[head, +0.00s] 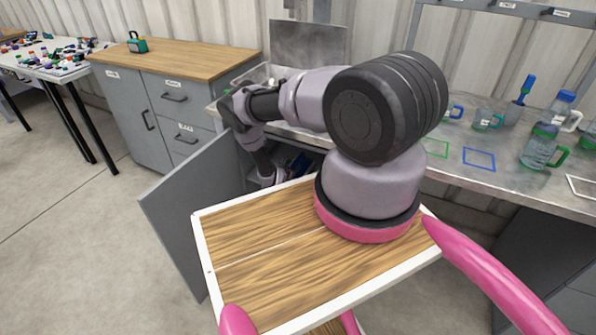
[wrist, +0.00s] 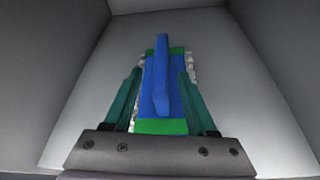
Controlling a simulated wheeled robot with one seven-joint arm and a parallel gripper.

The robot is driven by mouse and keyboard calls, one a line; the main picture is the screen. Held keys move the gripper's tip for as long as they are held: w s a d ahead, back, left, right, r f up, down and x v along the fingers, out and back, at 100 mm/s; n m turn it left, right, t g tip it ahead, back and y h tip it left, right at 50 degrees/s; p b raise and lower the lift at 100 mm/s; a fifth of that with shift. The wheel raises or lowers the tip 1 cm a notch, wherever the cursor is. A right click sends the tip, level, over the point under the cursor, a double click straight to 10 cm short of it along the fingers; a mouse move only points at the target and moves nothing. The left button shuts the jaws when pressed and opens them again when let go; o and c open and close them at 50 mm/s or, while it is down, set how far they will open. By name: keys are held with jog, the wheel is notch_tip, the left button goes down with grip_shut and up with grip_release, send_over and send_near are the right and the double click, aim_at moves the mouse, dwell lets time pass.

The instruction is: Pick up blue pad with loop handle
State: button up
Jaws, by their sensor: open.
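The blue pad with a loop handle (wrist: 161,92) lies in the middle of the wrist view, its raised blue handle running lengthwise along it. Green shows at its near and far ends, and white bumpy edges show along its sides. My gripper (wrist: 160,73) is open, with one teal finger on each side of the pad. I cannot tell whether the fingers touch it. In the head view my arm reaches into the open cabinet under the bench; the pad cannot be made out clearly there.
Plain grey walls surround the pad in the wrist view. In the head view the open cabinet door (head: 190,205) stands left of my arm. The metal bench (head: 455,185) above holds a bottle (head: 540,145) and cups. A wood-topped drawer cabinet (head: 185,60) stands at left.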

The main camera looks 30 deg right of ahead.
grip_shut()
dwell(1.3)
